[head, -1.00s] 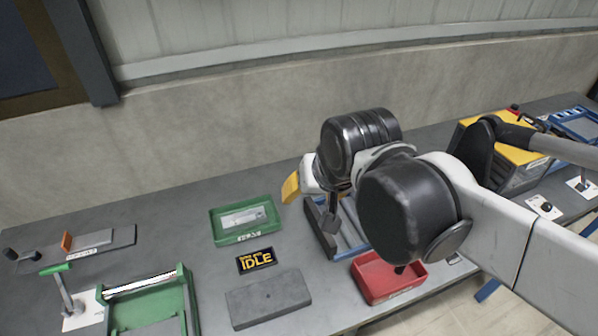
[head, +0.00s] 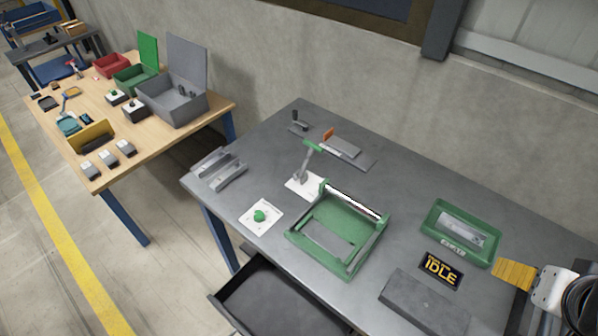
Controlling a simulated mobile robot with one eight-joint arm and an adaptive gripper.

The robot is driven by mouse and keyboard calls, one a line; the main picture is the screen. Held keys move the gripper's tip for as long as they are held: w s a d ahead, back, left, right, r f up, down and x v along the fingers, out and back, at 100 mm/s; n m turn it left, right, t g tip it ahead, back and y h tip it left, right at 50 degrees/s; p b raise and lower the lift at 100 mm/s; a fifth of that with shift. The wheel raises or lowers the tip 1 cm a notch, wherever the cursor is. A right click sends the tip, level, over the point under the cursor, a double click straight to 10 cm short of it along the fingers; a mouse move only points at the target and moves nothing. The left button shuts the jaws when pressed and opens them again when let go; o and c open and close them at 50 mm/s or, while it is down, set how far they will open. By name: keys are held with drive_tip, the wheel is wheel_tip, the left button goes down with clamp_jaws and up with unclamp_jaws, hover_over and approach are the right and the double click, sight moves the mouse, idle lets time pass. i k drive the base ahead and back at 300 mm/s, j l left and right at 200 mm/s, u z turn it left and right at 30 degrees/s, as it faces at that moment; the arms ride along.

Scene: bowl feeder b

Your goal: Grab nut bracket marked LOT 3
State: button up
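I cannot read a LOT 3 mark anywhere, so I cannot tell which part is the nut bracket. A green tray (head: 436,225) on the grey bench holds a flat light-grey metal part (head: 464,228); the label on its front is too small to read. Several small grey parts with pale tops (head: 107,158) stand in a row at the front of the wooden table. Only part of my arm's end, white and black with a yellow piece, shows at the lower right edge, right of the green tray.
On the grey bench (head: 250,160) are a green frame fixture (head: 352,257), a lever on a white plate (head: 302,182), a green button (head: 260,216), an IDLE sign (head: 440,269) and a grey block (head: 424,304). An open drawer (head: 280,300) juts out below. Bins crowd the wooden table (head: 190,135).

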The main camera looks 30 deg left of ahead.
sight(222, 178)
drive_tip(key=u, duration=1.95)
drive_tip(key=i+j+z, duration=0.3)
drive_tip(key=j, duration=0.25)
drive_tip(key=i+j+z, duration=0.1)
drive_tip(key=j+z, duration=0.25)
drive_tip(key=j, duration=0.25)
drive_tip(key=i+j+z, duration=0.1)
drive_tip(key=j+z, duration=0.2)
drive_tip(key=j, duration=0.35)
drive_tip(key=j+z, duration=0.3)
drive_tip(key=j, duration=0.35)
drive_tip(key=j+z, duration=0.35)
drive_tip(key=j, duration=0.3)
drive_tip(key=k+j+z, duration=0.15)
drive_tip(key=j+z, duration=0.15)
drive_tip(key=j, duration=0.35)
drive_tip(key=k+j+z, duration=0.15)
drive_tip(key=j+z, duration=0.15)
drive_tip(key=j, duration=0.35)
